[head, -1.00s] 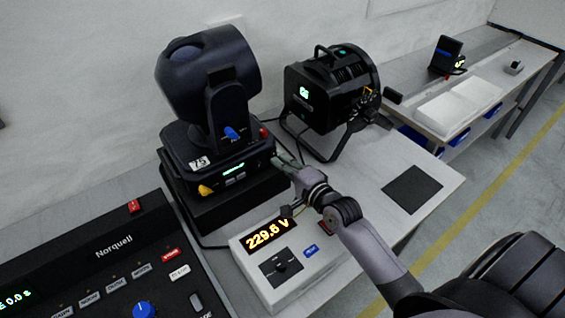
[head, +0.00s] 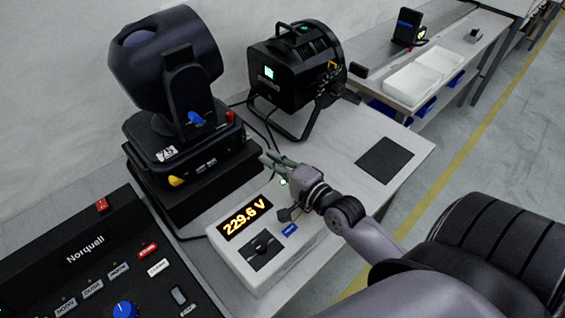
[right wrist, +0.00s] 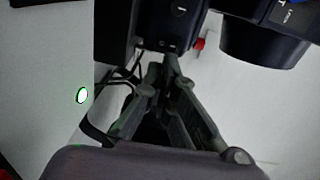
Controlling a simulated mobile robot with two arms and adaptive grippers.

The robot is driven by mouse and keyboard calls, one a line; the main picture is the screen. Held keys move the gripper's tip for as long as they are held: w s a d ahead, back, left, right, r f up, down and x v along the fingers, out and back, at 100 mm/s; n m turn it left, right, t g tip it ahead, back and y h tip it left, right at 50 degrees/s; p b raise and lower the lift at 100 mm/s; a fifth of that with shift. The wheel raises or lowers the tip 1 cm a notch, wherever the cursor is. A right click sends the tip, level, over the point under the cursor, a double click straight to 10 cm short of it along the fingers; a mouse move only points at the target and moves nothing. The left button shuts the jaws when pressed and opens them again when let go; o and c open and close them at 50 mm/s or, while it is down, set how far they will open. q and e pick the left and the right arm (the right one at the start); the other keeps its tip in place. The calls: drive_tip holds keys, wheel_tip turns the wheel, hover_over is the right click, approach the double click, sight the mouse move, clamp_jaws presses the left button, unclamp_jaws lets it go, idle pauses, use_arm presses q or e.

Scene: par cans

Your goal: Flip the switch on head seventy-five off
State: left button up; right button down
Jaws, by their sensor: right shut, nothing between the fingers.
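Head seventy-five (head: 170,60) is a black moving-head light with a "75" label on its base, standing on a black block at the left of the bench. The small display (head: 206,164) on its base is dark. My right gripper (head: 264,157) is shut and empty, just right of the base and apart from it in the head view. In the right wrist view its fingers (right wrist: 166,60) meet in front of a dark housing (right wrist: 170,25) with a small marked panel. I cannot make out the switch's position. My left gripper is not in view.
A black par can (head: 295,75) with a lit green screen stands behind my gripper. A white meter box (head: 225,250) reads 229.6 V below it. A Norquell console (head: 90,250) fills the lower left. A dark mat (head: 384,160) lies on the right; bench around it is clear.

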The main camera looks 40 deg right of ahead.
drive_tip(key=shift+s+d+r, duration=0.1)
drive_tip(key=shift+s+d, duration=0.05)
drive_tip(key=shift+s, duration=0.9)
drive_tip(key=shift+s+d+r, duration=0.1)
drive_tip(key=shift+s+d, duration=0.05)
drive_tip(key=shift+s, duration=0.85)
